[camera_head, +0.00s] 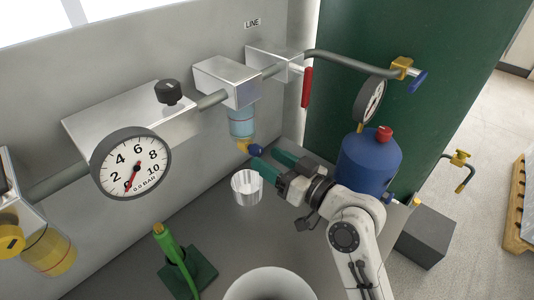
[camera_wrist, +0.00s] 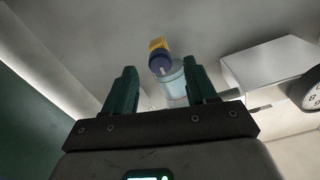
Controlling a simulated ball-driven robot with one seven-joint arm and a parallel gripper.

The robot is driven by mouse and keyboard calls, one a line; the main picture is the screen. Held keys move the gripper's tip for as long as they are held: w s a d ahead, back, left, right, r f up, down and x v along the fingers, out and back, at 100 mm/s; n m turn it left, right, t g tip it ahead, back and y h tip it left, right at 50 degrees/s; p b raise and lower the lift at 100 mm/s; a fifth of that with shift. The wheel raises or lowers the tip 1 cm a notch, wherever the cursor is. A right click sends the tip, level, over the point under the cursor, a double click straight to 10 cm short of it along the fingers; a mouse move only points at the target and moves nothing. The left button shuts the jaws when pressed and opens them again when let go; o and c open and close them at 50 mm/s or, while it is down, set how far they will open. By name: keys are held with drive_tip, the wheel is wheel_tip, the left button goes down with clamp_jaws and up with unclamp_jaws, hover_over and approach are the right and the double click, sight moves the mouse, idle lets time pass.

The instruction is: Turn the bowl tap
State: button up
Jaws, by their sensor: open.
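The bowl tap (camera_head: 243,147), brass-yellow with a blue knob, hangs under the clear light-blue bowl (camera_head: 241,122) of the metal unit on the wall pipe. In the wrist view the tap (camera_wrist: 160,57) shows beyond and between the finger tips, with the blue bowl (camera_wrist: 173,82) behind it. My gripper (camera_head: 268,162) has green fingers spread apart and is empty. Its tips point at the tap from the right in the head view, close to the blue knob. Whether a finger touches the knob I cannot tell.
A metal cup (camera_head: 246,188) stands below the tap. A dial gauge (camera_head: 131,163), a black knob (camera_head: 168,92) and a yellow bowl (camera_head: 48,253) are at left. A red lever (camera_head: 307,87) hangs at the pipe. A blue tank (camera_head: 369,160) stands right, behind my arm.

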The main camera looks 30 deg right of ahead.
drive_tip(key=shift+x, duration=0.9)
drive_tip(key=c, duration=1.1)
